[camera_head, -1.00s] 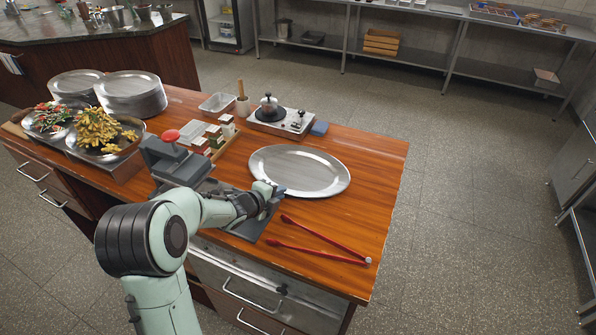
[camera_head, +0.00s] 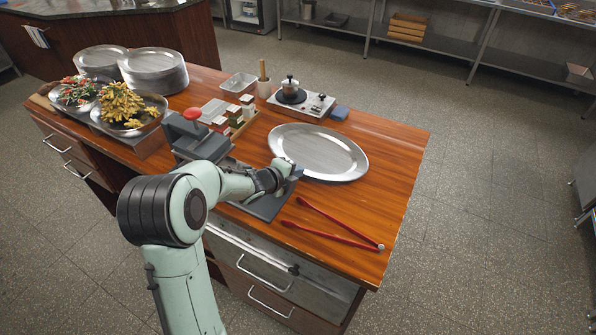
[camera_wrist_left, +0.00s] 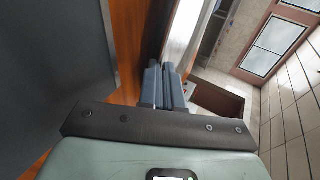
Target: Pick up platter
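The platter (camera_head: 325,150) is a silver oval dish lying flat on the wooden counter in the head view. My left gripper (camera_head: 292,171) is at its near-left rim, low over the counter. In the left wrist view my left gripper's dark fingers (camera_wrist_left: 164,86) are close together, with a pale metallic strip running up from them that looks like the platter (camera_wrist_left: 186,28) seen edge-on. The fingers look shut on the rim, but the contact itself is hidden. My right gripper is not in view.
Red tongs (camera_head: 335,224) lie in front of the platter. A small burner with a pot (camera_head: 291,88) stands behind it. A dark grey press-like device (camera_head: 200,136) is to the left, with trays of food (camera_head: 127,105) beyond. The counter's right end is clear.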

